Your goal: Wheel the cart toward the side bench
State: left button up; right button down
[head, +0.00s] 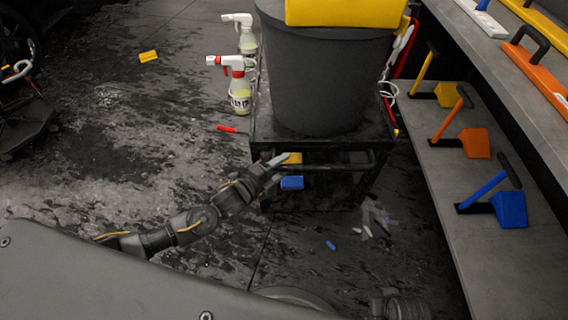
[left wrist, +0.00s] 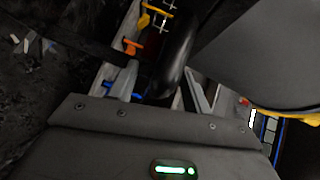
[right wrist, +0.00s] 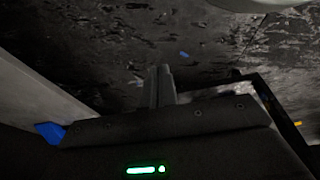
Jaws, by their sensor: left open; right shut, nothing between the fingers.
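The black cart (head: 262,128) stands in the middle of the head view with a large dark grey bin (head: 320,80) on top. Its handle bar (head: 335,166) runs along the near side. My left gripper (head: 277,163) is open at the left end of this handle. Whether the bar lies between its fingers I cannot tell. In the left wrist view a dark rounded bar (left wrist: 175,50) is close to the camera. My right gripper (right wrist: 160,85) is shut and empty in the right wrist view, above the floor. The side bench (head: 470,235) runs along the right.
Blue (head: 508,209), orange (head: 474,143) and yellow (head: 446,95) tools lie on the bench's lower shelf. Spray bottles (head: 240,92) hang at the cart's left side. A yellow block (head: 148,56), a red item (head: 227,128) and small scraps lie on the floor. The floor at left is mostly open.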

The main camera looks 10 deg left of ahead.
pick_arm(q)
jog(key=v, duration=0.9)
pick_arm(e)
jog(key=shift+s+f, duration=0.25)
jog(key=shift+f, duration=0.65)
jog(key=shift+w, duration=0.15)
